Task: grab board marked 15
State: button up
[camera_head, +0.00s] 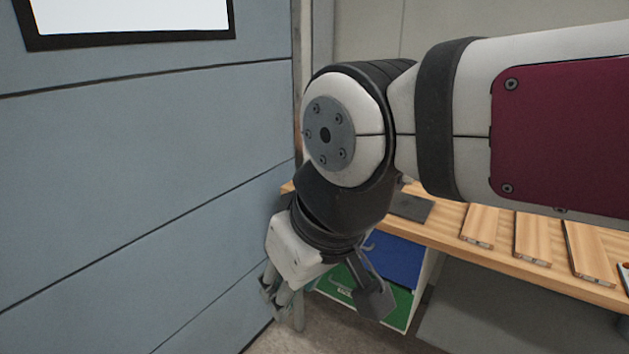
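Several wooden boards lie on a wooden table at the right: a left one (481,226), a middle one (532,239) and a right one (590,252). I cannot read any number on them, so I cannot tell which is marked 15. My gripper (322,301) hangs low, left of the boards and in front of the table's left end. Its fingers are spread apart, with nothing seen between them. My arm hides part of the table.
The table (445,228) has a dark flat plate (411,207) at its left. A blue-grey panelled wall (130,180) rises close on the left. Some floor shows below.

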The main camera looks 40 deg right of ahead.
aim_at(588, 257)
jog(key=z, duration=2.5)
jog(key=i+l, duration=0.2)
jog(key=i, duration=0.15)
jog(key=u, duration=0.05)
